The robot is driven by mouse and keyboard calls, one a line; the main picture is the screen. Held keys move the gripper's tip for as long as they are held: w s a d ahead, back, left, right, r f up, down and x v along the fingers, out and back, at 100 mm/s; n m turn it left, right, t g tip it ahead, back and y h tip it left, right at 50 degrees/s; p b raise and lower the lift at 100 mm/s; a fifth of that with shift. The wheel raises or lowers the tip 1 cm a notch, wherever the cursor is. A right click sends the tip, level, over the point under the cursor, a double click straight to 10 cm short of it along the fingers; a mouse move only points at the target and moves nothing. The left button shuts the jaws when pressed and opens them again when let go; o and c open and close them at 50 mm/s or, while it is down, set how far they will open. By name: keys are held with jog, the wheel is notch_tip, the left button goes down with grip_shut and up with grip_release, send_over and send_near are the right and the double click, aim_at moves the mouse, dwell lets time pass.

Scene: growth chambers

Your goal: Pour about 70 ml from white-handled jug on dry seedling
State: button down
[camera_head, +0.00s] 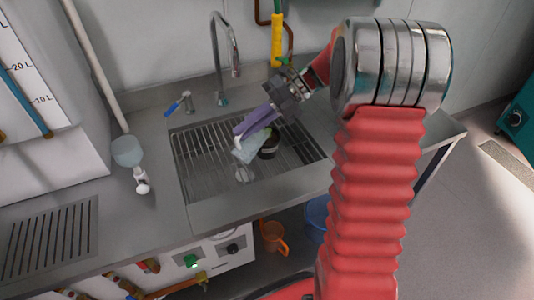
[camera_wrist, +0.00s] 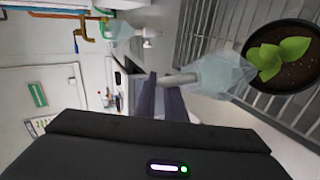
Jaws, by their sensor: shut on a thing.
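My gripper (camera_head: 240,136) is shut on the white handle of a clear, pale blue jug (camera_head: 250,148), over the sink grate. In the wrist view, the gripper's purple fingers (camera_wrist: 160,88) close on the white handle (camera_wrist: 180,79), and the jug (camera_wrist: 222,75) reaches toward the pot. The jug looks tilted, beside the dark round pot (camera_head: 269,150) and partly overlapping it in the head view. The seedling (camera_wrist: 278,57) has several green leaves in brown soil. I cannot make out a stream or the water level.
The pot stands on the slatted grate (camera_head: 205,165) of the sink. A tap (camera_head: 221,90) rises behind it. A clear vessel with a white knob (camera_head: 127,152) stands on the counter at left. An orange jug (camera_head: 273,236) and a blue bucket (camera_head: 317,215) are below the counter.

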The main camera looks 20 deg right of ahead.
aim_at(237, 156)
jog(key=shift+s+a+f+t+h, duration=0.35)
jog(key=shift+a+f+h, duration=0.35)
jog(key=shift+h, duration=0.2)
jog(key=shift+s+a+f+n+h, duration=0.1)
jog(key=shift+f+n+h, duration=0.05)
jog(key=shift+n+h, duration=0.2)
jog(key=shift+s+a+t+h+b, duration=0.15)
jog(key=shift+a+t+h+b, duration=0.1)
jog(key=shift+h+b, duration=0.25)
jog(key=shift+s+a+f+n+t+h+b, duration=0.2)
jog(key=shift+a+f+h+b, duration=0.1)
jog(key=shift+f+h, duration=0.15)
jog(key=shift+s+a+f+n+t+h+b, duration=0.1)
jog(key=shift+a+f+n+h+b, duration=0.1)
jog(key=shift+a+f+h, duration=0.15)
jog(key=shift+s+a+f+h, duration=0.1)
jog(key=shift+a+f+h, duration=0.15)
jog(key=shift+f, duration=0.55)
jog(key=shift+f, duration=0.1)
